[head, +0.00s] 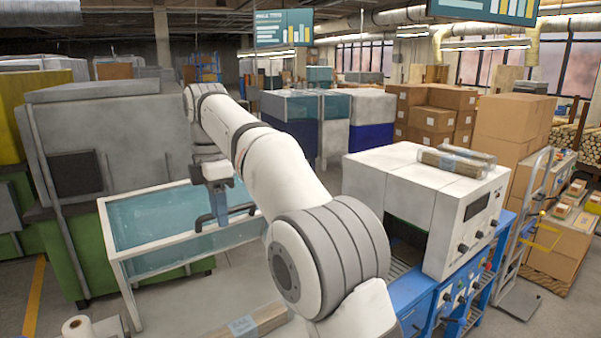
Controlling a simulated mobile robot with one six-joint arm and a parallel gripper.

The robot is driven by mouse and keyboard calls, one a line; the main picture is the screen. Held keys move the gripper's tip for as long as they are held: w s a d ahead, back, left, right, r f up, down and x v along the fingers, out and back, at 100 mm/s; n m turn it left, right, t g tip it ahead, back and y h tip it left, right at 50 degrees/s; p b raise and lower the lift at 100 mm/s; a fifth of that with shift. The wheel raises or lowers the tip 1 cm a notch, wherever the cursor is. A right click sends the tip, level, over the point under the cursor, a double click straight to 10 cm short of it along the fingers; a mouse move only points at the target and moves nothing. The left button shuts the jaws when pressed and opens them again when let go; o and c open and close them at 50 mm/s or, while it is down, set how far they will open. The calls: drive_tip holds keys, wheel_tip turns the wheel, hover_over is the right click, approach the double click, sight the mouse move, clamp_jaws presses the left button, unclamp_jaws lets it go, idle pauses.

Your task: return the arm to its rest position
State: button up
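My white arm reaches from the bottom right of the head view up and away to the left. My gripper (226,217) hangs down from its far end, in front of a clear-panelled guard with a white frame (150,275). Its two dark fingers stand apart, and I see nothing held between them. I cannot tell how far the gripper is from the clear panels.
Another wrapped bundle (250,322) lies at the bottom. A grey-green machine (110,140) stands left. Stacked cartons (430,120) and a hand truck (530,195) are right.

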drive_tip(key=s+d+f+m+t+b, duration=0.1)
drive_tip(key=s+d+f+m+b, duration=0.2)
drive_tip(key=d, duration=0.4)
drive_tip(key=s+d+f+m, duration=0.3)
drive_tip(key=d+m, duration=0.3)
drive_tip(key=d, duration=0.1)
drive_tip(key=s+d+f+m+t+b, duration=0.1)
drive_tip(key=s+d+f+m+b, duration=0.2)
drive_tip(key=d, duration=0.4)
drive_tip(key=s+d+f+m+t, duration=0.1)
drive_tip(key=s+d+f+m, duration=0.4)
drive_tip(key=s+f+m, duration=0.1)
drive_tip(key=s+d+f+m+t+b, duration=0.1)
drive_tip(key=s+d+f+m, duration=0.4)
drive_tip(key=s+f, duration=0.4)
drive_tip(key=shift+s+d+f+m+b, duration=0.2)
drive_tip(key=shift+m+b, duration=0.1)
drive_tip(key=shift+m, duration=0.1)
